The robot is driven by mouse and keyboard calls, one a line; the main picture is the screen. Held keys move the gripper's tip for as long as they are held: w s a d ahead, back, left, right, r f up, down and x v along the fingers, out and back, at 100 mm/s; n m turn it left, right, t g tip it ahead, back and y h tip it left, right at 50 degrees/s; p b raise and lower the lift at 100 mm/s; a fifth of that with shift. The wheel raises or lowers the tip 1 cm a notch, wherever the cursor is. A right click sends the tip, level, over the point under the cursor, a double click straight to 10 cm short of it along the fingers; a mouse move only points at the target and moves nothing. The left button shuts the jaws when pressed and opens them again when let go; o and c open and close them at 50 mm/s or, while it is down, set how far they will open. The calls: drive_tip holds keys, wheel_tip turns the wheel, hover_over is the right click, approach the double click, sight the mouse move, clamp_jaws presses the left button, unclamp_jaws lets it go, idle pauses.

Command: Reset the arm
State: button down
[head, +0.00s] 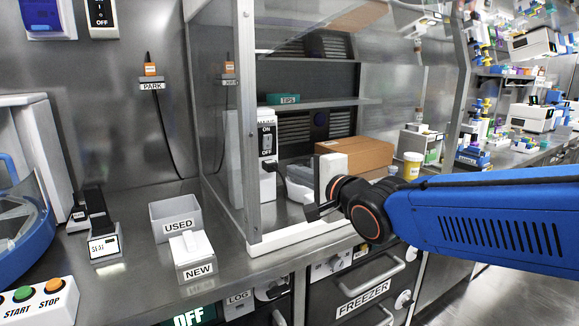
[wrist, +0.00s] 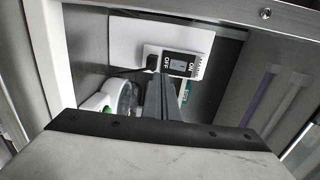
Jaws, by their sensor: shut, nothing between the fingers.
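My blue arm (head: 490,215) reaches in from the right in the head view, in front of the glass-fronted cabinet. My gripper (head: 314,212) is at its left end, at the cabinet's open front. In the wrist view my gripper (wrist: 162,88) shows as two grey fingers held together with nothing between them. The fingers point toward a white ON/OFF switch box (wrist: 178,62) inside the cabinet. The same switch box (head: 267,142) stands behind my gripper in the head view.
A cardboard box (head: 365,158) and a yellow cup (head: 412,166) are behind my arm. The cabinet's metal post (head: 246,120) is close on the left. Bins marked USED (head: 176,222) and NEW (head: 194,262) stand on the counter. A FREEZER drawer (head: 365,285) is below.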

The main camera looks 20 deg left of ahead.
drive_tip(key=shift+s+d+f, duration=0.1)
drive_tip(key=shift+s+d, duration=0.2)
drive_tip(key=shift+d, duration=0.05)
drive_tip(key=d+f+n+h, duration=0.1)
drive_tip(key=d+f+h, duration=0.25)
drive_tip(key=d, duration=0.65)
drive_tip(key=s+d+f+n+h, duration=0.1)
drive_tip(key=d+f+h, duration=0.25)
drive_tip(key=d, duration=0.75)
drive_tip(key=d+f+n+h, duration=0.15)
drive_tip(key=d+f, duration=0.25)
drive_tip(key=d, duration=0.6)
drive_tip(key=s+d+f+n+g+h, duration=0.2)
drive_tip(key=s+d+f, duration=0.4)
drive_tip(key=s+d, duration=0.3)
drive_tip(key=s+d+f+n+g+h, duration=0.2)
drive_tip(key=s+d+f, duration=0.4)
drive_tip(key=s+d, duration=0.3)
drive_tip(key=s+g, duration=0.1)
drive_tip(key=s, duration=0.2)
drive_tip(key=shift+f+g+h, duration=0.15)
drive_tip(key=shift+g+h, duration=0.2)
drive_tip(key=shift+g, duration=0.05)
